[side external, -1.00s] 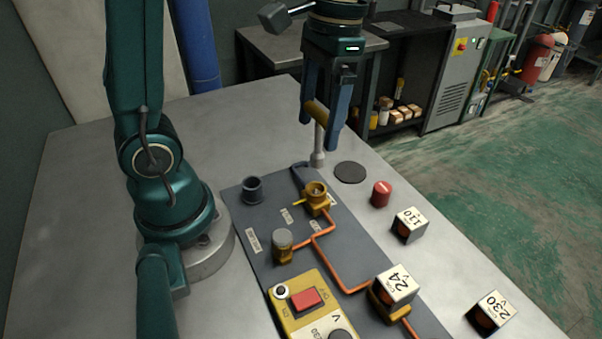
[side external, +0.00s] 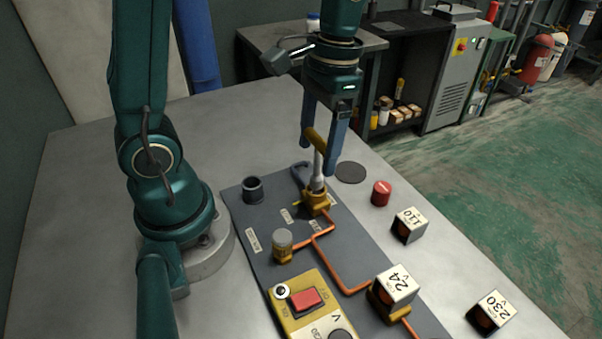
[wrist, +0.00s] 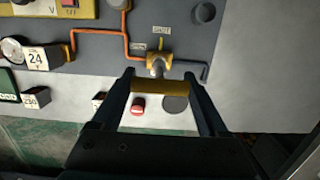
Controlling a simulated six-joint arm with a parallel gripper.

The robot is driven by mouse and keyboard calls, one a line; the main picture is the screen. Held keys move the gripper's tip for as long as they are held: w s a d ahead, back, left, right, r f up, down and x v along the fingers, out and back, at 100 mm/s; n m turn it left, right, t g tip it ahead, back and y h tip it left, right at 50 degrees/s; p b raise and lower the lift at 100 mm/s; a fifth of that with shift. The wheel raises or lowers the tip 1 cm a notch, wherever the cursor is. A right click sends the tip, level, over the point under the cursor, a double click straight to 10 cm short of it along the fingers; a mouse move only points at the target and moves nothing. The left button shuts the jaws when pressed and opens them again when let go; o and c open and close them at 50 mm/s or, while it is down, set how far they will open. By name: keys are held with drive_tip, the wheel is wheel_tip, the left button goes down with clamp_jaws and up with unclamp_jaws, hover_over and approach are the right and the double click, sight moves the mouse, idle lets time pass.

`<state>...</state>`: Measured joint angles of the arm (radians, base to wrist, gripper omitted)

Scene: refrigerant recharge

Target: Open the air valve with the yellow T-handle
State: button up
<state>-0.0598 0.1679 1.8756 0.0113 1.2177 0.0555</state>
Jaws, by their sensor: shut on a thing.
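The yellow T-handle (side external: 316,139) has a yellow crossbar on a grey metal stem. My gripper (side external: 318,150) is shut on the crossbar, with a blue finger at each end. The stem's lower end meets the top of the brass air valve (side external: 316,203) on the grey panel; I cannot tell how deep it sits. In the wrist view the crossbar (wrist: 160,87) spans between my fingers, and the valve (wrist: 157,62) lies just beyond it. A small yellow pointer sticks out of the valve's side, by a label reading SHUT in the wrist view.
Orange pipes run from the valve to a capped brass fitting (side external: 282,243) and a block marked 24 (side external: 393,285). A dark cup (side external: 252,189) stands left of the valve. A red cylinder (side external: 381,193), a black disc (side external: 350,172) and blocks marked 110 (side external: 408,226) and 230 (side external: 491,313) are on the right.

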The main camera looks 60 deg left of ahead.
drive_tip(key=shift+f, duration=1.15)
idle(0.6)
drive_tip(key=n, duration=0.3)
drive_tip(key=shift+n+h, duration=0.3)
drive_tip(key=shift+n, duration=1.4)
drive_tip(key=n, duration=0.3)
